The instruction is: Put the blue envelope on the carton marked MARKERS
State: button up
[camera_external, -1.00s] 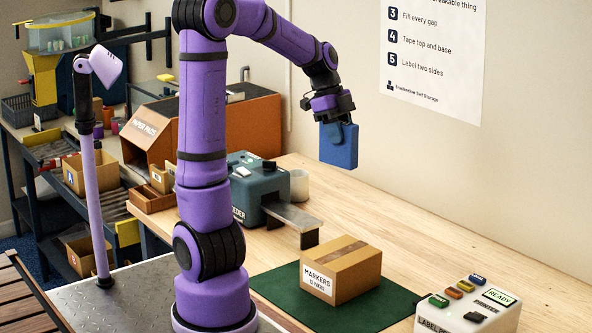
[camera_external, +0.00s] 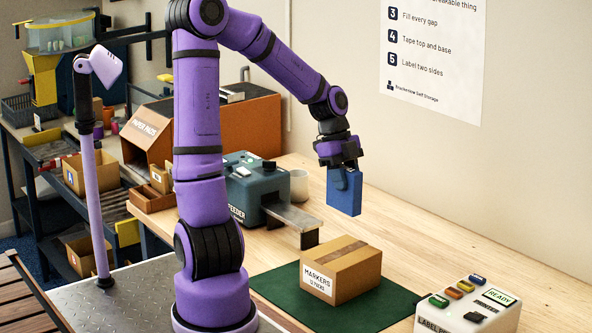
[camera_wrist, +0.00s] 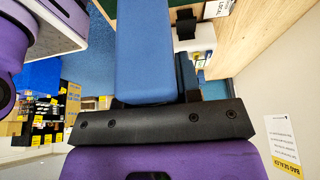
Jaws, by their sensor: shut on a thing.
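My gripper (camera_external: 340,163) is shut on the blue envelope (camera_external: 344,192), which hangs upright below it in the air. In the wrist view the blue envelope (camera_wrist: 144,50) fills the upper middle, in front of the dark gripper body. The carton marked MARKERS (camera_external: 341,270) sits closed on the green mat (camera_external: 283,303), with brown tape along its top. The envelope is above and apart from the carton's top, towards the back. The fingertips are mostly hidden by the envelope and the gripper body.
A label printer (camera_external: 468,306) with coloured buttons stands to the right of the mat. A feeder (camera_external: 258,188) with a grey metal chute (camera_external: 292,217) stands left behind the carton, near a white cup (camera_external: 299,185). The wooden bench top (camera_external: 430,232) behind the carton is bare.

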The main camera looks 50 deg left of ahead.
notch_tip(320, 180, down, 11)
jog(key=shift+f, duration=0.15)
dwell(0.5)
jog(key=shift+f, duration=0.1)
jog(key=o, duration=1)
